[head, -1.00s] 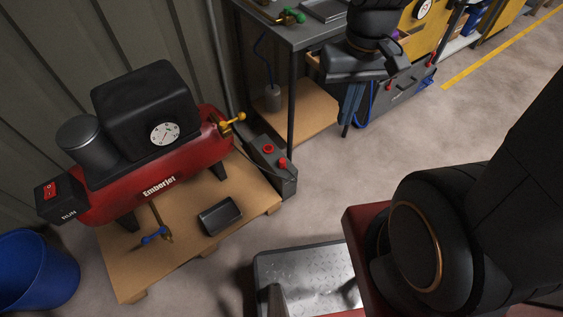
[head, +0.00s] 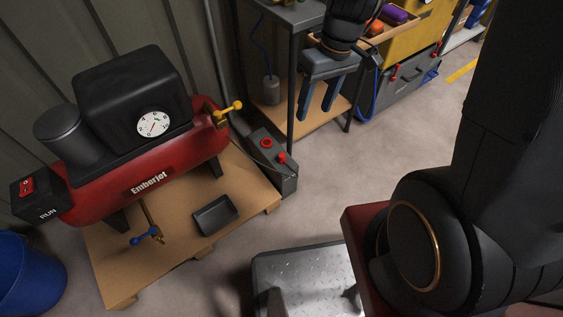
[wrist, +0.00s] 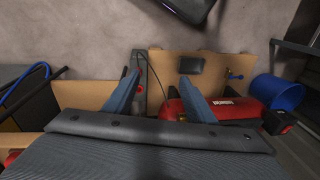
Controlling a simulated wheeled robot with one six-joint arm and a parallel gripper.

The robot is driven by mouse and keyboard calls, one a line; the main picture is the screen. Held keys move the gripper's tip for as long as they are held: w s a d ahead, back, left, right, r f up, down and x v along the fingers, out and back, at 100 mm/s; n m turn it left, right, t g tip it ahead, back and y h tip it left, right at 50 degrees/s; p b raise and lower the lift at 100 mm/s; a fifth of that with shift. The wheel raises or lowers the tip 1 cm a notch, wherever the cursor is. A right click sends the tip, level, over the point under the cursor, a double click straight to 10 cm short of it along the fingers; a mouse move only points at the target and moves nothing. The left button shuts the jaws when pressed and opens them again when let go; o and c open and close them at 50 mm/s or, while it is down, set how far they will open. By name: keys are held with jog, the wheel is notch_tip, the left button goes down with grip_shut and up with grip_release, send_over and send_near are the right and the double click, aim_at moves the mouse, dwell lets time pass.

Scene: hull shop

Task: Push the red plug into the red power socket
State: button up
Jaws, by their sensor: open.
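The red plug (head: 282,157) sits at the front of a grey power box (head: 284,182), with a thin dark cord running to it. The red power socket (head: 267,142) is a red ring on the box top, just behind and left of the plug. The plug looks apart from the socket. My gripper (head: 316,113) is open and empty, fingers pointing down, above and to the right of the box. In the wrist view my gripper (wrist: 161,70) spreads its fingers with the box between and beyond them. A red spot shows there; I cannot tell whether it is plug or socket.
A red compressor (head: 150,182) stands on a wooden pallet (head: 180,262) left of the box, with a yellow-handled valve (head: 228,112) on its end. A dark tray (head: 215,214) lies on the pallet. A bench leg (head: 291,95) rises behind the box.

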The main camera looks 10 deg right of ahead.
jog(key=w+a+f+n+y+b, duration=0.1)
jog(key=w+f+n+b, duration=0.2)
jog(key=w+f+b, duration=0.5)
jog(key=w+a+f+n+b, duration=0.1)
jog(key=w+f+n, duration=0.15)
jog(key=f, duration=0.95)
jog(key=n+t+b, duration=0.1)
jog(key=n+b, duration=0.4)
jog(key=b, duration=0.3)
send_over(282, 155)
jog(key=d, duration=0.3)
notch_tip(282, 155, down, 20)
jog(key=shift+s+a, duration=0.15)
jog(key=shift+s, duration=0.05)
jog(key=shift+r+m, duration=0.15)
jog(key=shift+m, duration=0.1)
jog(key=shift+b+x, duration=0.45)
jog(key=shift+x, duration=0.85)
jog(key=shift+a, duration=0.1)
jog(key=shift+a+b+x, duration=0.15)
jog(key=shift+b+x, duration=0.25)
jog(key=shift+x, duration=0.9)
jog(key=shift+a+b+x, duration=0.15)
jog(key=shift+b+x, duration=0.25)
jog(key=shift+x, duration=0.9)
jog(key=c, duration=1.1)
